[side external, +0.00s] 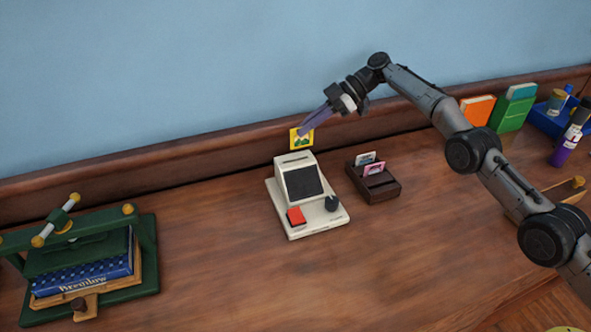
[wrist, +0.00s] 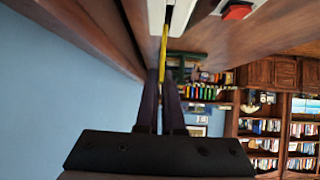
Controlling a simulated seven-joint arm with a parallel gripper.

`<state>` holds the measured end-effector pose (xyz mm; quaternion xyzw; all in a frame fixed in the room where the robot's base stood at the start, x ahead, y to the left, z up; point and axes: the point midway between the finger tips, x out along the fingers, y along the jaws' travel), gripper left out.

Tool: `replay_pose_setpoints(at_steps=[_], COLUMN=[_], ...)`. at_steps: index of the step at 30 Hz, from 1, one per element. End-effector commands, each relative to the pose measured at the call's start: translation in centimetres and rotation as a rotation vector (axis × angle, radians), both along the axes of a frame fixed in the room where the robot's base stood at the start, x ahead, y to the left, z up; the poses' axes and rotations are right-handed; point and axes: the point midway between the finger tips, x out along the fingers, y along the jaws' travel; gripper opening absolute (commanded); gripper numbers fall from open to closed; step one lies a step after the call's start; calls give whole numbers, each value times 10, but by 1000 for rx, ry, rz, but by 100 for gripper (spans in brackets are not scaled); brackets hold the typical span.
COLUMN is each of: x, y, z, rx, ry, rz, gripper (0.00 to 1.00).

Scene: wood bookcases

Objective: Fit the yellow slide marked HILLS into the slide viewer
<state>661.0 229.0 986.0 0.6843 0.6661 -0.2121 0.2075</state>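The yellow slide (side external: 301,140) with a small hill picture is upright above the slide viewer; any lettering is too small to read. My gripper (side external: 304,130) is shut on it from the right. In the wrist view the slide (wrist: 164,47) shows edge-on as a thin yellow strip between my gripper's fingertips (wrist: 162,78). The slide viewer (side external: 281,200) is a cream box with a dark screen, a red button, a dark knob and a slot in its top (side external: 295,158). The slide's lower edge appears just above and behind that slot; I cannot tell whether they touch.
A dark wooden slide holder (side external: 381,192) with a pink and a pale slide stands right of the viewer. A green book press (side external: 92,262) holding a blue book is at the left. Orange and green books (side external: 512,108) and bottles are far right. The desk between is clear.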

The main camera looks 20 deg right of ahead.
Motion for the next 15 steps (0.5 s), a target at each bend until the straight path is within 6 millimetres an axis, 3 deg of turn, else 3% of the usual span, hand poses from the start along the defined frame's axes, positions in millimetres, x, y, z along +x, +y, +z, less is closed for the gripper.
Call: replay_pose_setpoints(at_steps=[2, 11, 15], x=[-3, -4, -5], y=[10, 15, 18], z=[-10, -15, -28], rx=[1, 2, 2], ry=[5, 2, 6], rz=[14, 23, 27], gripper=[0, 0, 0])
